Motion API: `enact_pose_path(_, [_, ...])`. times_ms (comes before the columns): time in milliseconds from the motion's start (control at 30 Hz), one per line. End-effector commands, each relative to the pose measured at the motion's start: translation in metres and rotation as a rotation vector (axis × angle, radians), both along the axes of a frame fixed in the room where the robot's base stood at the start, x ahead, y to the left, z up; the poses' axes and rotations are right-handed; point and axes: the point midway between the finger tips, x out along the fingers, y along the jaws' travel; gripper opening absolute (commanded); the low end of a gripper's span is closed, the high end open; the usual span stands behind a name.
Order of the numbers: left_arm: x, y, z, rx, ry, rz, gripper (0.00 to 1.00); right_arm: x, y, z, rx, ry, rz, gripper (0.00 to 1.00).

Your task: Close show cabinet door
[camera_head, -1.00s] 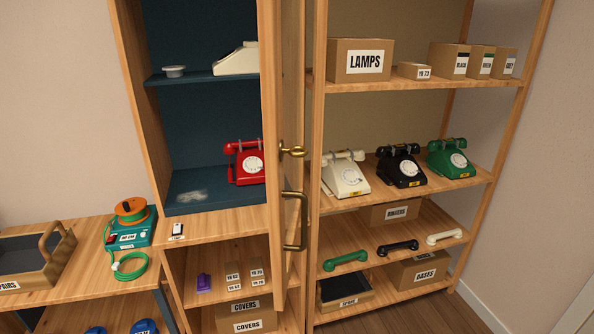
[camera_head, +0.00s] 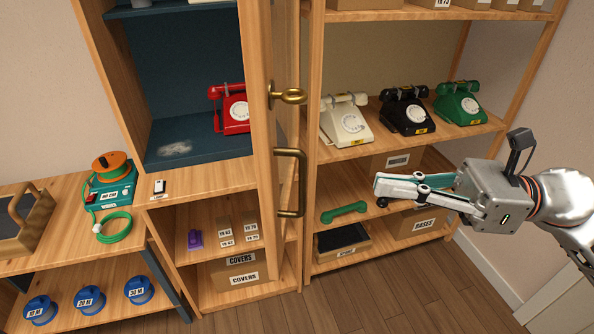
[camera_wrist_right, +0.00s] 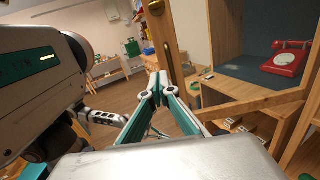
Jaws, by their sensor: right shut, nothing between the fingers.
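The show cabinet door (camera_head: 263,150) stands open, seen nearly edge-on in the head view, with a brass pull handle (camera_head: 291,183) and a round brass catch (camera_head: 288,96) above it. The show cabinet (camera_head: 118,85) is open, with a dark blue interior and a red dial phone (camera_head: 233,113) on its shelf. My right gripper (camera_head: 380,186) is shut and empty, to the right of the handle and apart from it, in front of the right shelves. In the right wrist view its fingertips (camera_wrist_right: 158,82) are together below the door (camera_wrist_right: 167,40). My left gripper is out of view.
The right shelves hold a cream phone (camera_head: 346,121), a black phone (camera_head: 407,114), a green phone (camera_head: 459,104) and a green handset (camera_head: 343,212). A low bench (camera_head: 65,215) with a cable reel stands at left. The wooden floor (camera_head: 370,290) in front is clear.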

Motion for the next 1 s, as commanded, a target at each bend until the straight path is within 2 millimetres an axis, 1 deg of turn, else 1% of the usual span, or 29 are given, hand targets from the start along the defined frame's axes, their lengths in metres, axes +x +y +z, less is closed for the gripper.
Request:
enact_pose_path(133, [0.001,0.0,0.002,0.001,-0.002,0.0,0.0,-0.004,0.003,-0.001,-0.047,-0.056,0.015,0.0])
enact_pose_path(267, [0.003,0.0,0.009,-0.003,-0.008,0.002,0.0,-0.003,0.016,0.002,-0.044,-0.055,0.017,0.0])
enact_pose_path(400, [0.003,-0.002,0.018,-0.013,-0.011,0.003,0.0,-0.001,0.042,0.004,-0.042,-0.056,0.017,0.0])
enact_pose_path(700, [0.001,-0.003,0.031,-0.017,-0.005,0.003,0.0,0.003,0.1,0.003,-0.04,-0.052,0.017,0.0])
enact_pose_path(833, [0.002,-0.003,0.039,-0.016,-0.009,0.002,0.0,0.004,0.12,0.003,-0.039,-0.051,0.016,0.0])
enact_pose_path(1000, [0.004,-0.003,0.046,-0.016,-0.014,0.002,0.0,0.006,0.134,0.0,-0.041,-0.05,0.014,0.0])
